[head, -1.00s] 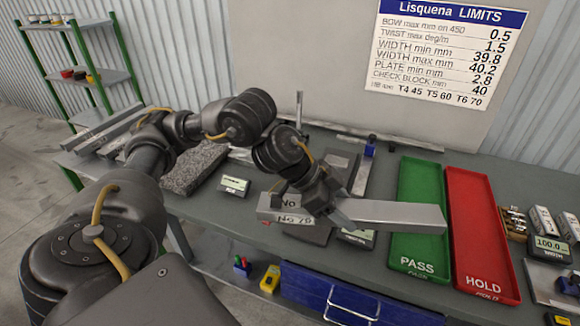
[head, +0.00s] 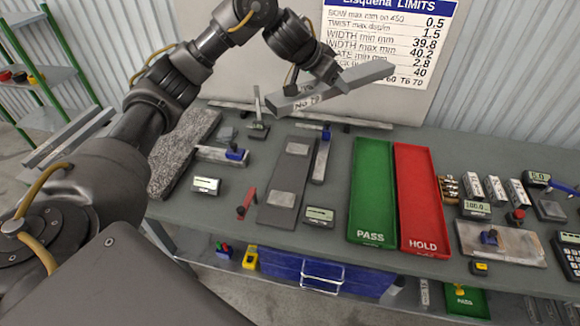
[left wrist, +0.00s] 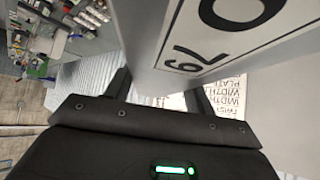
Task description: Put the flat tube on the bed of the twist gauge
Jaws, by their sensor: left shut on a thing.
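The flat tube (head: 368,75) is a grey metal bar with a white "No 79" label near its left end. My left gripper (head: 338,80) is shut on it and holds it high above the back of the table, in front of the limits board. In the left wrist view the tube (left wrist: 145,30) fills the space between the fingers (left wrist: 160,92). What looks like the twist gauge is a dark bed (head: 283,190) with two lighter pads, bare, lying on the table below and left of the tube. My right gripper is not in view.
A red lever (head: 246,203) stands left of the bed and a small display (head: 320,215) at its right. A metal bar with a blue part (head: 321,160) lies close by. Green PASS (head: 373,190) and red HOLD (head: 420,200) trays are to the right, both empty.

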